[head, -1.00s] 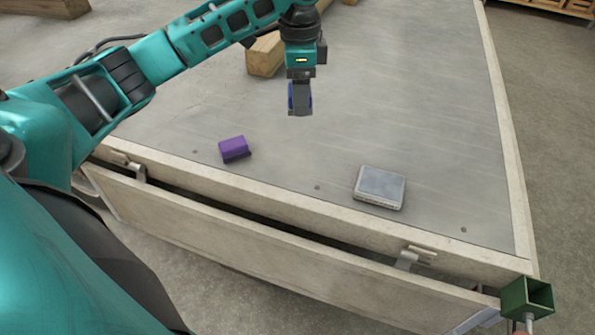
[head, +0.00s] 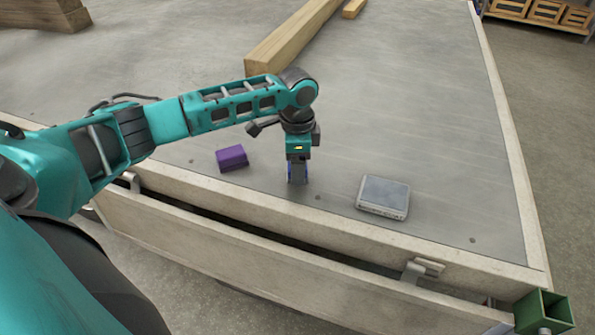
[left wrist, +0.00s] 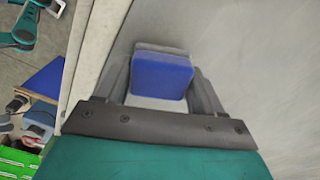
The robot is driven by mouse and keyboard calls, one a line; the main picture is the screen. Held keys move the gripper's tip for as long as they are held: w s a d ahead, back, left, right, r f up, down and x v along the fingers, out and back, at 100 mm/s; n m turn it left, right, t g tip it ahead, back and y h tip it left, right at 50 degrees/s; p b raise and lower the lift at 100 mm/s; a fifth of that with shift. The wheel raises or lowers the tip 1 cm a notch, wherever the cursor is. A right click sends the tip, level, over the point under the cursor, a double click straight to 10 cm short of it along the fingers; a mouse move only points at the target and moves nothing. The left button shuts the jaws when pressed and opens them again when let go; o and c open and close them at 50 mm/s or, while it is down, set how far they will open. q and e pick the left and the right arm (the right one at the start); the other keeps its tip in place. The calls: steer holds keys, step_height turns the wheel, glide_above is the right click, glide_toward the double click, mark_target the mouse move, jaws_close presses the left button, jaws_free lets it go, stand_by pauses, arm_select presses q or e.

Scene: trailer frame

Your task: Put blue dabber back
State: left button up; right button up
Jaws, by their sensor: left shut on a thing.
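The blue dabber (left wrist: 162,75) is a blue block with a pale grey base, between the fingers of my left gripper in the left wrist view. In the head view my left gripper (head: 298,175) points down near the front edge of the trailer bed, shut on the dabber, of which only a blue sliver shows. It is between a purple block (head: 232,158) on its left and a flat grey pad-like box (head: 383,196) on its right. I cannot tell whether the dabber touches the bed. My right gripper is not in view.
The grey trailer bed (head: 420,130) has a pale raised rim (head: 330,228) along the front. A long wooden beam (head: 290,38) lies behind my gripper. A green square holder (head: 543,312) stands at the front right corner. The right side of the bed is clear.

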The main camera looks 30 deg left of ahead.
arm_select(q)
steer(key=shift+f, duration=1.05)
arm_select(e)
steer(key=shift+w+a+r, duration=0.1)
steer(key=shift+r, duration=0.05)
arm_select(q)
steer(key=o, duration=0.9)
steer(key=shift+f, duration=0.1)
step_height(320, 180, up, 12)
steer(key=shift+r+p, duration=0.15)
steer(key=shift+p, duration=1.1)
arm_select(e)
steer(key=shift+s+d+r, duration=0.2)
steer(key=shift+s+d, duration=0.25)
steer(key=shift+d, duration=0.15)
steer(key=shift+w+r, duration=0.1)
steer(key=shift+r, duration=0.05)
